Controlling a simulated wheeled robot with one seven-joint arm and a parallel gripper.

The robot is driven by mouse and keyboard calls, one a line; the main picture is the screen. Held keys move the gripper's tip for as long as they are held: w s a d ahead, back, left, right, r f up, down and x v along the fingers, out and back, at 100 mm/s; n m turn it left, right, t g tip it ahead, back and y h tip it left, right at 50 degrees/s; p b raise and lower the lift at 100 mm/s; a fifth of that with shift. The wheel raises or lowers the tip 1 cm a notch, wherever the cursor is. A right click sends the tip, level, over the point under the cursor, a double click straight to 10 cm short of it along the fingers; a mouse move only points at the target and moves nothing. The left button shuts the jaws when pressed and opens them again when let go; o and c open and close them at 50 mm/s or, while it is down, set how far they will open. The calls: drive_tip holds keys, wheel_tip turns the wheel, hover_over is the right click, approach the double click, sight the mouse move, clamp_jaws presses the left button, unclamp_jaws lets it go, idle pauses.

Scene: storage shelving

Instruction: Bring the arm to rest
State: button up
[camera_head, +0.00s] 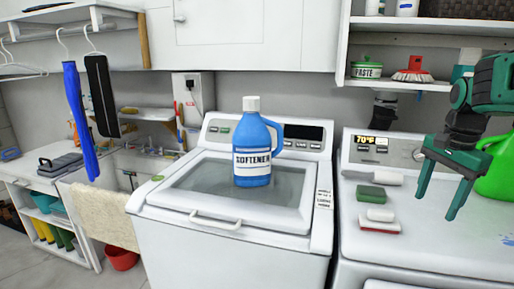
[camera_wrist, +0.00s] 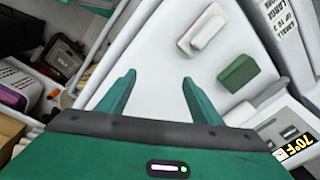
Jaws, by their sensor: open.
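My gripper (camera_head: 437,203) is green and hangs over the right-hand white machine in the head view. Its two fingers are spread apart with nothing between them. In the wrist view the open fingers (camera_wrist: 157,97) point across the machine's white top. The arm comes in from the right edge of the head view. A blue softener bottle (camera_head: 252,150) stands upright on the lid of the left washer, well apart from my gripper.
The right machine (camera_head: 350,235) carries a green sponge (camera_head: 371,194), white and red-white brushes (camera_head: 379,228) and a green jug (camera_head: 497,170) beside my gripper. Above is a shelf (camera_head: 400,85) with a paste tub (camera_head: 367,70) and red brush (camera_head: 412,72). A sink (camera_head: 120,170) stands left.

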drive_tip(key=s+a+f+n, duration=0.1)
drive_tip(key=s+f+n, duration=0.1)
drive_tip(key=s, duration=0.6)
drive_tip(key=s+a+f+n, duration=0.1)
drive_tip(key=s+f+n, duration=0.2)
drive_tip(key=s+f, duration=0.2)
drive_tip(key=s+a+f+n+g, duration=0.1)
drive_tip(key=s+f+n, duration=0.2)
drive_tip(key=s, duration=0.7)
drive_tip(key=shift+s+f+y, duration=0.3)
drive_tip(key=shift+w+f, duration=0.25)
drive_tip(key=shift+w, duration=0.4)
